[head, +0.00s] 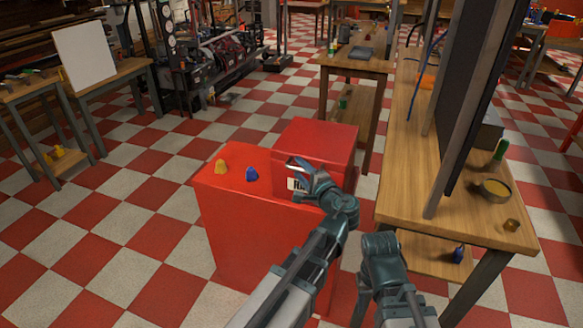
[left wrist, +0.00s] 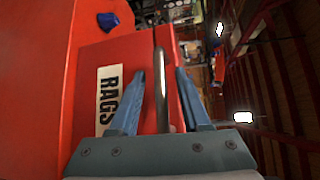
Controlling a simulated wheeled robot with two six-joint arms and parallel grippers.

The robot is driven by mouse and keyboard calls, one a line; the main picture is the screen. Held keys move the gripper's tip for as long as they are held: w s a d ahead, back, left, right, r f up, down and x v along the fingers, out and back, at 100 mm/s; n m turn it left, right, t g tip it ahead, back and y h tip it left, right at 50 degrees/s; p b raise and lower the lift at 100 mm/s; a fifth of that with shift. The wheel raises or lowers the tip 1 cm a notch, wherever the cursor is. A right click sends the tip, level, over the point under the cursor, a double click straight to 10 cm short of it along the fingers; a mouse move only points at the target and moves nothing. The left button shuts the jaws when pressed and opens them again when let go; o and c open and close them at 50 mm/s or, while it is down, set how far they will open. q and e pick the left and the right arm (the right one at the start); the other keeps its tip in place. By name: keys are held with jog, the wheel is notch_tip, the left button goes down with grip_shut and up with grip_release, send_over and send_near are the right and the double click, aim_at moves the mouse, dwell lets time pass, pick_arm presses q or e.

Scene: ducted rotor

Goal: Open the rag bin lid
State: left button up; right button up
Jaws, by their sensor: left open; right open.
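The red rag bin (head: 318,140) stands on a red cabinet (head: 245,215), and its lid looks shut. Its white RAGS label (left wrist: 108,95) shows in the left wrist view and is partly hidden by my gripper in the head view. A metal bar handle (left wrist: 161,85) runs along the bin's red face. My left gripper (head: 296,168) is at the bin's near side; its two open fingers (left wrist: 158,98) lie either side of the bar, with gaps. My right gripper (head: 364,294) is low beside the cabinet, apart from the bin; its fingers are hard to make out.
A yellow piece (head: 220,166) and a blue piece (head: 252,174) sit on the cabinet top, left of the bin. A wooden workbench (head: 400,205) with a dark upright panel (head: 480,90) stands close on the right. The checkered floor to the left is clear.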

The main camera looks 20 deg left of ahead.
pick_arm(q)
jog(key=shift+c, duration=0.2)
grip_shut()
dwell(1.3)
